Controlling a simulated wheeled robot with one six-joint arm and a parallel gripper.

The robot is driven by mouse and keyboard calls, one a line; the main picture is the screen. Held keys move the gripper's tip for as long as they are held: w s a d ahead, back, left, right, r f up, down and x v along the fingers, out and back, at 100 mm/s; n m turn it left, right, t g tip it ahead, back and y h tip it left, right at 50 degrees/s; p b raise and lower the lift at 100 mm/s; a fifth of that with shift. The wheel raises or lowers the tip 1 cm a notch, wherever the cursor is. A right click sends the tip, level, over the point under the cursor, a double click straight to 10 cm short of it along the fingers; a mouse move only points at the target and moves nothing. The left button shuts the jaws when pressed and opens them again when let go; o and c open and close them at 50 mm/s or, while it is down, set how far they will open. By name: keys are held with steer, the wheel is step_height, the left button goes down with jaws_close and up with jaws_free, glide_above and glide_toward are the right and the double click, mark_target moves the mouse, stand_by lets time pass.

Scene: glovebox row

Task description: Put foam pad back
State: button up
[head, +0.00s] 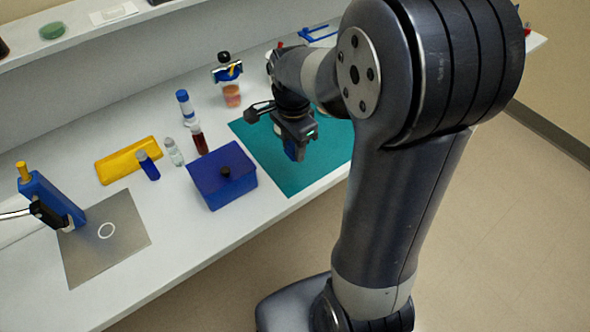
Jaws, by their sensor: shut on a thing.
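My gripper (293,152) is right of the image centre, over the teal mat (262,151). It is shut on a small dark blue piece, mostly hidden between the jaws. I cannot tell for sure that this piece is the foam pad. I cannot tell its height above the mat. No other thing in view is clearly a foam pad. A blue box (219,187) with a dark knob on its lid stands on the bench, left of my gripper and beside the mat.
Several small vials, including a dark red vial (200,140), stand behind the blue box. A yellow tray (128,160) lies farther left. A blue stand (48,200) rises by a grey plate (104,238). Bench space in front of the blue box is clear.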

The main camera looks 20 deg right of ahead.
mark_target(293, 171)
steer(key=shift+f, duration=3.15)
steer(key=shift+f, duration=0.1)
steer(key=o, duration=1)
steer(key=shift+c, duration=0.2)
step_height(293, 171, up, 12)
steer(key=shift+r, duration=0.15)
